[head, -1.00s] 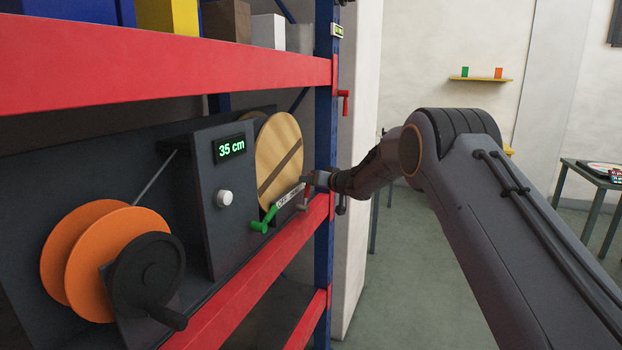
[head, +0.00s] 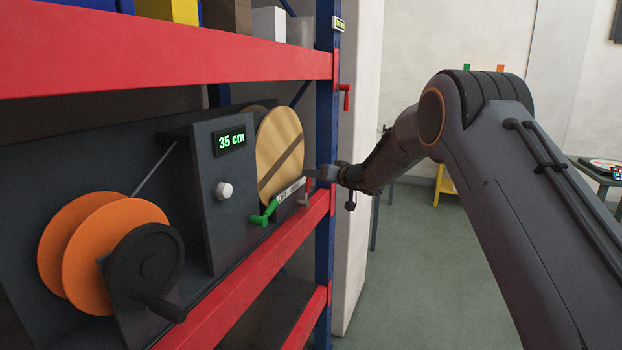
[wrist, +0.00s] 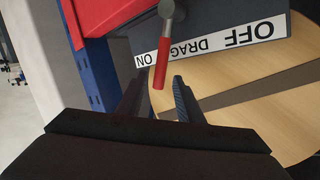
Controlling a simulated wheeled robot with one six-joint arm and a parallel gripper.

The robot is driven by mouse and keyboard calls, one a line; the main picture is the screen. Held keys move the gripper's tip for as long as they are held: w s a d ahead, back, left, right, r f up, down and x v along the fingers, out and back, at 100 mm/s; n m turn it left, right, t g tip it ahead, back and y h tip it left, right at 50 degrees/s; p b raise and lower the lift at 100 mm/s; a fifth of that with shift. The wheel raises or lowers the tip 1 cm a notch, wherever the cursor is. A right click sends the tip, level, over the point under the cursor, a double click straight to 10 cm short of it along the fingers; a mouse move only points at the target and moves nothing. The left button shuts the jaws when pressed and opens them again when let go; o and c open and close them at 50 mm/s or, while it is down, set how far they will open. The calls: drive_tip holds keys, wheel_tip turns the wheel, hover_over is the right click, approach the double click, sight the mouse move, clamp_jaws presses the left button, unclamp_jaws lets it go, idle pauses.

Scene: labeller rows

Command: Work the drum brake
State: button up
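The wooden drum (head: 279,150) with a dark diagonal band stands in the shelf bay; it also shows in the wrist view (wrist: 235,75). In front of it is a white label strip (head: 290,190) reading OFF, DRAG, ON in the wrist view (wrist: 205,43). A small lever with a red handle (wrist: 160,65) and grey pivot is at the ON end. My gripper (wrist: 158,78) is open, with the red handle's end between its fingertips and gaps on both sides. In the head view my gripper (head: 313,173) is at the lever, its fingers small.
A green handle (head: 263,215) is at the label's left end. Red shelf beams (head: 250,285) run above and below; a blue post (head: 324,120) stands close behind the gripper.

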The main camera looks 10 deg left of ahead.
drive_tip(key=shift+b+v, duration=0.5)
drive_tip(key=shift+v, duration=1.5)
